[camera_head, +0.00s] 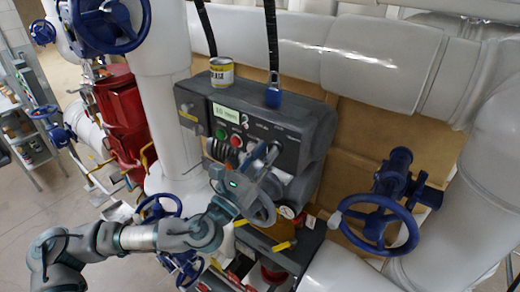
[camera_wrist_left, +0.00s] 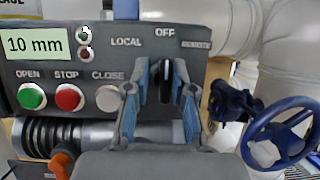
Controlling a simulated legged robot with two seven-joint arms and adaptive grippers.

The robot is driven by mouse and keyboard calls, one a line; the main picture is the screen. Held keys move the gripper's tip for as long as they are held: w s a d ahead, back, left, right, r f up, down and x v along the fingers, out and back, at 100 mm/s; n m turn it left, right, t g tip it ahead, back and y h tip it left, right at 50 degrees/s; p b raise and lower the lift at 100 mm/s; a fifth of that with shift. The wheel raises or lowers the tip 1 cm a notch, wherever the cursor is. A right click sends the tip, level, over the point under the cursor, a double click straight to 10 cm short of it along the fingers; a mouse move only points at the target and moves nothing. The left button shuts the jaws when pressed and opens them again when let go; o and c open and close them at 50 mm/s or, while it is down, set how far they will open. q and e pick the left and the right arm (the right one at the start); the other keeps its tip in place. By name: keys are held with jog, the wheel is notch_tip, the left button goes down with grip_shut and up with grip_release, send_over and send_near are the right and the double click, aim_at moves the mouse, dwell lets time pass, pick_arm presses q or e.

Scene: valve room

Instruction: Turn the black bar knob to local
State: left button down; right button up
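The black bar knob (camera_wrist_left: 164,80) is on the dark control panel (camera_wrist_left: 215,72), below the OFF label and to the right of the LOCAL label. Its bar looks about upright, in line with OFF. My left gripper (camera_wrist_left: 165,72) has its two blue-padded fingers on either side of the knob, with a narrow gap seeming to show at each side. In the head view my left gripper (camera_head: 266,157) reaches the front of the panel from the lower left and hides the knob. My right gripper is in neither view.
Green (camera_wrist_left: 31,96), red (camera_wrist_left: 68,97) and white (camera_wrist_left: 108,98) buttons sit left of the knob. A blue handwheel (camera_head: 377,226) is at the right.

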pick_arm(q)
jog(key=shift+w+d+r+t, duration=0.1)
jog(key=shift+d+r+t, duration=0.3)
jog(key=shift+d+r, duration=0.15)
jog(key=shift+d, duration=0.2)
jog(key=shift+w+a+f, duration=0.15)
jog(key=shift+w+a, duration=0.1)
jog(key=shift+w, duration=0.1)
jog(key=shift+y, duration=0.3)
jog(key=shift+n, duration=0.3)
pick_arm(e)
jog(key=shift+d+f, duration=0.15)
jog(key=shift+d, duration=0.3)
